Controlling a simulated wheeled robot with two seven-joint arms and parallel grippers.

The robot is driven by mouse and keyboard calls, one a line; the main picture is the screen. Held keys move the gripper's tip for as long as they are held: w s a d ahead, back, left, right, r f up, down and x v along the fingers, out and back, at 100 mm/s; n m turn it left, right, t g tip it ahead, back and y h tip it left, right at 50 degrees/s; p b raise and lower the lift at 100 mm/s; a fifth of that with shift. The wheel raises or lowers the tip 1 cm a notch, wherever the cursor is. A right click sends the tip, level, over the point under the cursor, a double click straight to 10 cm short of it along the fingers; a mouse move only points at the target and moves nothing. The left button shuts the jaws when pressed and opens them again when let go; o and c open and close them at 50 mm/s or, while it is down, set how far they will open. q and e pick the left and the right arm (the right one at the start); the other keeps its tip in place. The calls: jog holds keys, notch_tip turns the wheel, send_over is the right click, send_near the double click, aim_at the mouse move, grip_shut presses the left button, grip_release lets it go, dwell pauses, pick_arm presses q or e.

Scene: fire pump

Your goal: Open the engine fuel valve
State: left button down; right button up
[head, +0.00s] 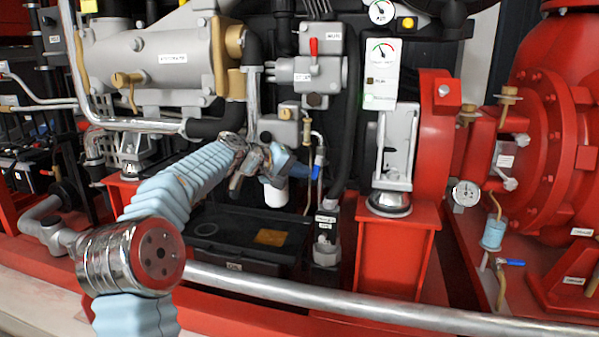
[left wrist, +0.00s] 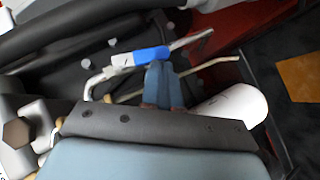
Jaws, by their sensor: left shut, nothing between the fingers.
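A small valve with a blue lever handle (head: 316,171), likely the engine fuel valve, sits on a thin pipe in the middle of the engine. In the left wrist view, the blue handle (left wrist: 150,56) lies at the fingertips, on a pale metal pipe. My left gripper (head: 292,166) is just left of the handle in the head view. Its blue-grey fingers (left wrist: 162,72) are closed together and empty. The fingertips are at the handle's edge; I cannot tell whether they touch it. My right gripper is in neither view.
A white cylinder (head: 276,192) hangs just below my gripper. A black box (head: 250,235) is underneath. A thick black hose (head: 349,120) runs down right of the valve. A long grey pipe (head: 400,312) crosses the front. A red pedestal (head: 390,262) stands to the right.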

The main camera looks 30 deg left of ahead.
pick_arm(q)
jog(key=shift+r, duration=0.1)
jog(key=shift+r+p, duration=0.7)
jog(key=shift+r, duration=0.05)
